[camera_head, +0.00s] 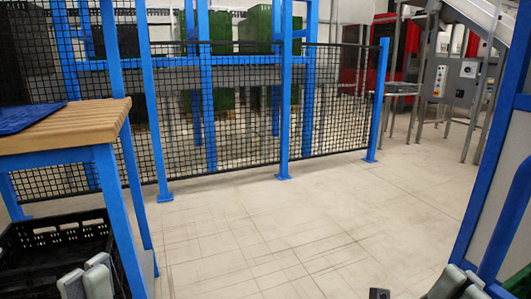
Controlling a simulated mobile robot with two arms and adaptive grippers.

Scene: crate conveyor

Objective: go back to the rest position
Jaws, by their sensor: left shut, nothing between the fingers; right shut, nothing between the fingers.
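My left gripper (88,279) shows at the lower left edge of the head view. Its light grey fingertips are close together with nothing between them, in front of a black crate. My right gripper (456,284) shows at the lower right edge. Its grey fingertips are also shut and empty, near a blue frame post. The lower parts of both grippers and both arms are cut off by the picture's bottom edge.
A wooden-topped table (70,126) with blue legs stands at left, a black crate (55,232) below it. A blue-posted mesh fence (235,130) crosses the back. A blue frame (484,190) stands at right. The tiled floor (290,225) between is clear.

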